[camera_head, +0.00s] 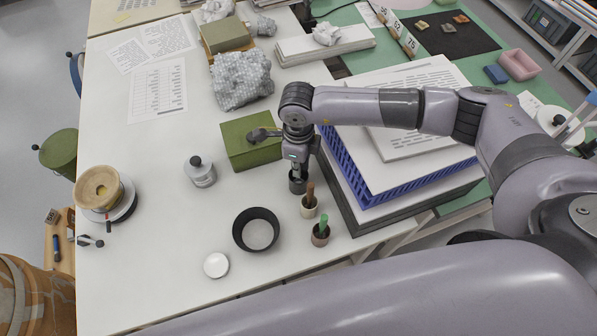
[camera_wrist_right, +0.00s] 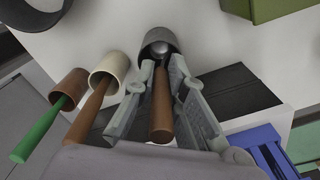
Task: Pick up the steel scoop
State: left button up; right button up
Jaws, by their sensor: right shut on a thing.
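My right gripper (camera_head: 297,163) is directly above that cup in the head view. In the right wrist view its fingers (camera_wrist_right: 163,68) lie on both sides of the handle, shut on it. My left gripper is not in view.
Beside the dark cup stand a cream cup (camera_head: 309,210) with a brown handle and a brown cup (camera_head: 320,239) with a green handle. A green box (camera_head: 246,147) is behind left, a blue tray (camera_head: 380,195) right, a black ring (camera_head: 241,241) front left.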

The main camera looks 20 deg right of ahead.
grip_shut()
jog(key=shift+r, duration=0.1)
jog(key=shift+w+r, duration=0.1)
jog(key=shift+r, duration=0.5)
notch_tip(320, 180, up, 19)
jog(key=b, duration=0.4)
jog(key=shift+f, duration=0.15)
